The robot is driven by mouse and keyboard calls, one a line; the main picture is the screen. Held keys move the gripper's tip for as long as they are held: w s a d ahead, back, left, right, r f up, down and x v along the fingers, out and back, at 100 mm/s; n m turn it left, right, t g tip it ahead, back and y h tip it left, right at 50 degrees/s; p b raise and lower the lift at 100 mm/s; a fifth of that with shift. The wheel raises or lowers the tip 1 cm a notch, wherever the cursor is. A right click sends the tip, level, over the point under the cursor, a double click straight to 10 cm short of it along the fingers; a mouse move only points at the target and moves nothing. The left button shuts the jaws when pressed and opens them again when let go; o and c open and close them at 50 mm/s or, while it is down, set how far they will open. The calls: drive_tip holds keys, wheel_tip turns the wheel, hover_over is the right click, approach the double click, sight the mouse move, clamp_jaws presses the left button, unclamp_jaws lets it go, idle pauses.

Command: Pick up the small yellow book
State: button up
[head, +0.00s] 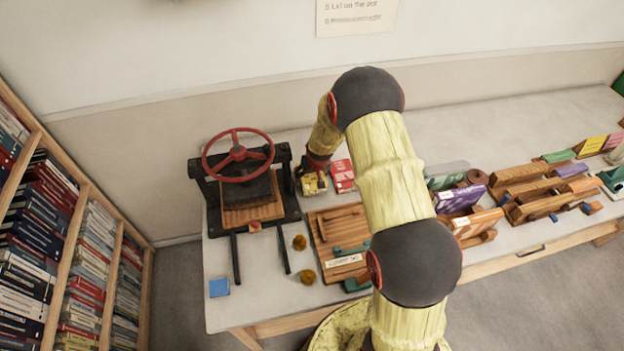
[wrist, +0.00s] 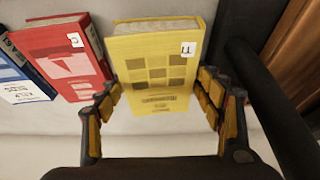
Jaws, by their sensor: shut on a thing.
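The small yellow book (wrist: 155,70) stands between the two fingers of my gripper (wrist: 162,98) in the wrist view. Its cover has a grid of darker squares and a small white label at the upper right. My gripper is shut on it, with a finger at each side edge. In the head view the yellow book (head: 314,184) shows below my gripper (head: 313,172), between the black press and a red book. My arm hides part of this area. I cannot tell whether the book is clear of the table.
A red book (wrist: 65,55) and a blue book (wrist: 20,80) stand left of the yellow one in the wrist view. The black press (head: 240,185) with a red wheel is close by. A wooden tray (head: 322,258) lies nearer. Wooden racks (head: 530,190) fill the right.

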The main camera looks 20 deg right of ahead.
drive_tip(key=s+r, duration=0.5)
drive_tip(key=r, duration=0.1)
drive_tip(key=shift+s+r+p, duration=0.35)
drive_tip(key=shift+s+r, duration=0.05)
drive_tip(key=s+r, duration=0.3)
drive_tip(key=s, duration=0.5)
drive_tip(key=shift+s+d+p, duration=2)
drive_tip(key=shift+s+d, duration=1.15)
drive_tip(key=shift+d, duration=1.3)
drive_tip(key=s+a+r+n+g+y+p, duration=0.15)
drive_tip(key=s+a+n+g+y, duration=0.3)
drive_tip(key=n, duration=1.35)
drive_tip(key=shift+t+y, duration=0.45)
drive_tip(key=shift+b+x, duration=0.65)
drive_tip(key=shift+x, duration=1.45)
